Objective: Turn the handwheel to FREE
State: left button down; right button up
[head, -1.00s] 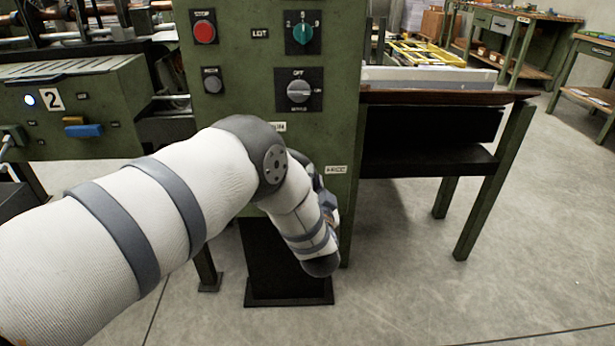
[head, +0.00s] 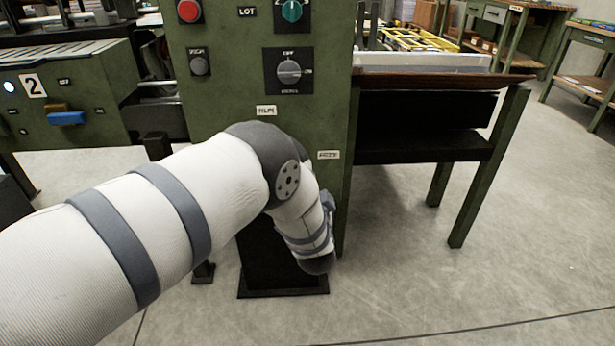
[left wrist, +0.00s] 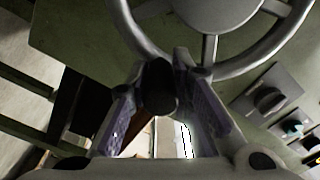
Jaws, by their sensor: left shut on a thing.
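The grey metal handwheel (left wrist: 213,45) shows at the top of the left wrist view, with its rim, spokes and hub in front of a green panel. Its dark knob handle (left wrist: 158,88) stands between the fingers of my left gripper (left wrist: 160,75), which is shut on it. In the head view my left arm bends down in front of the green cabinet (head: 225,105) and hides the wheel. Two small labels show on the cabinet beside my arm: one (head: 266,111) seems to read RUN, and the other (head: 328,155) is too small to read surely.
A grey selector knob (head: 289,71), a teal knob (head: 291,10) and a red button (head: 189,11) sit above on the cabinet. A dark-topped table (head: 430,82) with green legs stands to the right. The floor at the lower right is clear.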

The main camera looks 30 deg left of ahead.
pick_arm(q)
jog(key=shift+d+f, duration=0.1)
jog(key=shift+f, duration=0.1)
jog(key=c, duration=1.4)
grip_release()
jog(key=shift+c, duration=0.2)
jog(key=shift+r, duration=0.1)
jog(key=shift+s, duration=0.1)
jog(key=v, duration=1.2)
